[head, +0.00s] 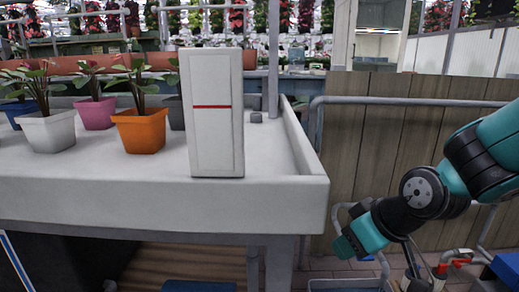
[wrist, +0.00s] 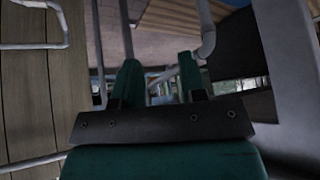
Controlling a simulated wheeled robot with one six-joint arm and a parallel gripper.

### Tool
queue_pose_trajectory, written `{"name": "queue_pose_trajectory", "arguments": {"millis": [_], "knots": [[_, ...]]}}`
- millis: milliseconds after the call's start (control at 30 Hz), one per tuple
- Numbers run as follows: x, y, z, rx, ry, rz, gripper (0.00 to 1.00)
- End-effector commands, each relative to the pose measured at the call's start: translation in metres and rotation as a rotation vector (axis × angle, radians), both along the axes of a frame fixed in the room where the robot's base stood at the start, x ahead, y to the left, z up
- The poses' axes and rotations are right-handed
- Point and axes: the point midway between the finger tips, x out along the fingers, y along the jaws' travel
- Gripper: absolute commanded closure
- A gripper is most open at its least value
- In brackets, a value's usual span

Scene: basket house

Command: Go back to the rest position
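My arm comes in from the right side of the head view, and its teal end (head: 360,236) hangs low beside the right edge of the white table. In the wrist view my gripper (wrist: 158,72) shows two teal fingers standing apart with nothing between them, so it is open and empty. In the head view the fingers cannot be made out clearly. The gripper is apart from the table (head: 270,195) and from everything on it.
A white box with a red stripe (head: 212,135) stands upright at the table's front edge. Potted plants in orange (head: 139,132), white (head: 48,132) and pink pots are to its left. A wooden panel wall (head: 370,140) and metal pipes stand behind my arm. Items lie on the floor at lower right.

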Motion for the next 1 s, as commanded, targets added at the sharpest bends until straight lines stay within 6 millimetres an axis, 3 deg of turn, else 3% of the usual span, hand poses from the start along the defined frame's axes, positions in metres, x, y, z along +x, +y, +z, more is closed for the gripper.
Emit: {"name": "queue_pose_trajectory", "arguments": {"millis": [33, 100, 400, 767, 1000], "knots": [[-0.025, 0.009, 0.025, 0.019, 0.058, 0.020, 0.62], [-0.058, 0.017, 0.043, 0.033, 0.147, 0.042, 0.62], [-0.179, 0.018, 0.098, -0.024, 0.426, 0.123, 0.62], [-0.176, 0.018, 0.192, -0.024, 0.432, 0.117, 0.62], [-0.175, 0.017, 0.285, -0.024, 0.431, 0.116, 0.62]]}}
